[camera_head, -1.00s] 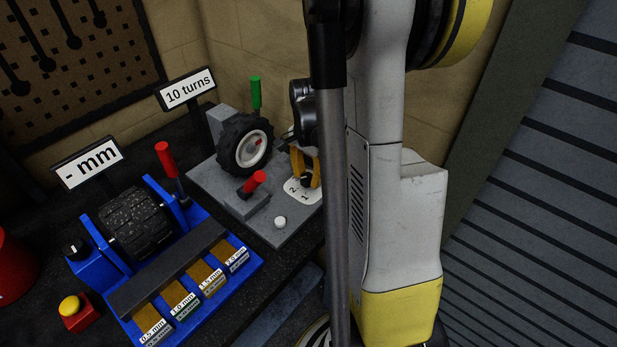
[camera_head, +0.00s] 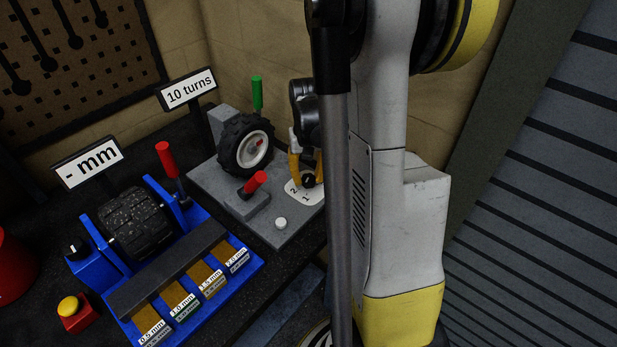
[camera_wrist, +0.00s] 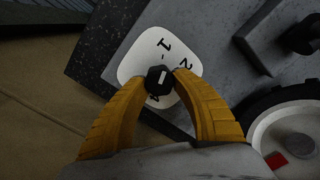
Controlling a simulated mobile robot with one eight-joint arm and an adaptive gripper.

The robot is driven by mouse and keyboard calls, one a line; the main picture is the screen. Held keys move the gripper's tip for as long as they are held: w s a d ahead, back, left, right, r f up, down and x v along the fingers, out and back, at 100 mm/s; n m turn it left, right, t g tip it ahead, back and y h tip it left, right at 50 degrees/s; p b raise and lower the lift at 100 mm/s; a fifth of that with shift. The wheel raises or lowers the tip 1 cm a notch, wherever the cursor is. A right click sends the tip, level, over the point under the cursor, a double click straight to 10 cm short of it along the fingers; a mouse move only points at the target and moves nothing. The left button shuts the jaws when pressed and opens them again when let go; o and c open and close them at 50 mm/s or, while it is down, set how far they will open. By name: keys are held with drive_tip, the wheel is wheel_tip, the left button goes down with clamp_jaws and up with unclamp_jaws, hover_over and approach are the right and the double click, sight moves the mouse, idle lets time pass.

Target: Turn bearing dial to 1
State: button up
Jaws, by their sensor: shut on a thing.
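The bearing dial is a small black knob (camera_wrist: 158,80) with a short white mark, on a white rounded plate (camera_wrist: 135,62) printed with 1 and 2. A further figure on the plate is partly hidden behind the knob and fingers. My gripper (camera_wrist: 160,78) has its two yellow fingers closed on either side of the knob. In the head view, my gripper (camera_head: 307,176) reaches down over the knob (camera_head: 308,181), with 2 and 1 readable on the plate (camera_head: 294,192). I cannot tell for sure which figure the white mark points at.
The dial's grey base also carries a black-tyred wheel (camera_head: 245,146), a red lever (camera_head: 254,182) and a white button (camera_head: 281,223). A blue roller stand (camera_head: 186,273) is at left, with a yellow button (camera_head: 69,305) beside it. Signs read "10 turns" (camera_head: 188,91) and "- mm" (camera_head: 88,162).

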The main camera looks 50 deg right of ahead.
sight(309, 177)
drive_tip(key=shift+n, duration=0.9)
drive_tip(key=o, duration=1.2)
drive_tip(key=shift+r, duration=0.1)
wheel_tip(309, 177, up, 12)
drive_tip(key=shift+f, duration=0.1)
drive_tip(key=shift+s, duration=0.1)
